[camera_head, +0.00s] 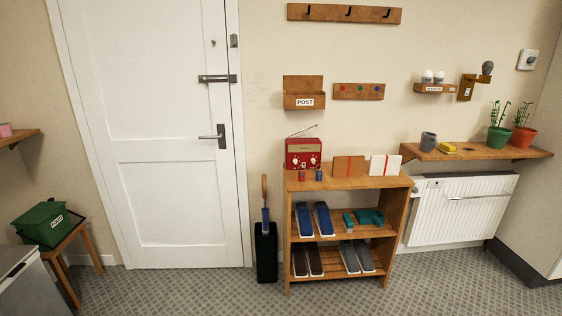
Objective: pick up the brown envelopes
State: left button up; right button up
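The brown envelopes (348,166) stand on the top of the wooden shelf unit, near its middle, with a red band around them. A bundle of white envelopes (385,165), also with a red band, stands just to their right. A red radio (303,153) stands to their left. A wooden rack marked POST (304,101) hangs on the wall above the radio and looks empty. Neither of my grippers shows in the head view.
Two small cans (319,174) stand in front of the radio. The shelf unit (390,182) holds shoes on its lower boards. An umbrella stand (266,252) is to its left, a radiator (460,208) to its right. Patterned floor (200,290) in front is clear.

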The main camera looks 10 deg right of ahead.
aim_at(343, 166)
jog(key=i, duration=2.35)
jog(key=z, duration=2.5)
